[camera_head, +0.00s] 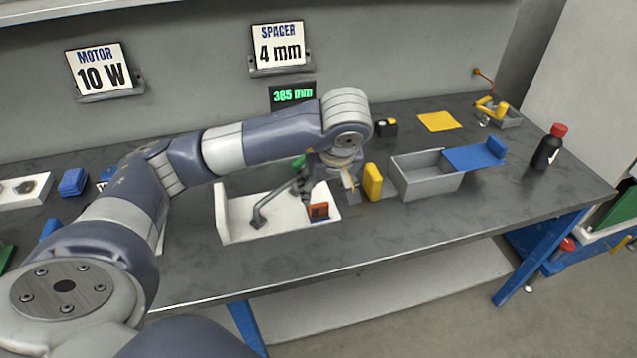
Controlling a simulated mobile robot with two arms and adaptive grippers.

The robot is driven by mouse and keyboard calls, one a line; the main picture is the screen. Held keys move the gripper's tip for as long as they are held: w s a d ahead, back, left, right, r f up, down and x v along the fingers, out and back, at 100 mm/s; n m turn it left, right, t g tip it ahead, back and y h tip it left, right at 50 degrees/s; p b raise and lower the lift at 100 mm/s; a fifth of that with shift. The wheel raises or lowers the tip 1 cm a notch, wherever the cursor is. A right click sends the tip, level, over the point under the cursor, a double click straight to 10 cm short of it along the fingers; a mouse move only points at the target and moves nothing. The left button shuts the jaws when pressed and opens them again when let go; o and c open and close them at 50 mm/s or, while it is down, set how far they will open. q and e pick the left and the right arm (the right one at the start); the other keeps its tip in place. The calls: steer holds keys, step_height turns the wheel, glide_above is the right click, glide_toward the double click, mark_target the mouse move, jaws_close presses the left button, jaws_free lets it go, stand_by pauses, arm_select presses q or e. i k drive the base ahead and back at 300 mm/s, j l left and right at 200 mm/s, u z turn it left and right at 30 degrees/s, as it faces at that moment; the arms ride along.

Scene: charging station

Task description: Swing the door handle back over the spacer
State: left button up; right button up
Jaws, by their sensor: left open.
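A white open fixture (232,228) stands on the bench, left of the middle. A bent grey bar (272,203), which looks like the door handle, rises from its floor and slants up to the right towards my gripper. A small orange-red block (318,211) sits at the fixture's right end; I cannot tell whether it is the spacer. My left gripper (328,187) points down over the fixture's right end, open, just above the orange-red block. I cannot tell whether a finger touches the bar. My gripper and wrist hide part of the fixture's back. My right gripper is out of view.
A yellow block (373,182) stands close to the right of my left gripper. Bare bench lies in front of the bin.

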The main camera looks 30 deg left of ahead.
mark_target(257, 221)
steer(key=u, duration=1.3)
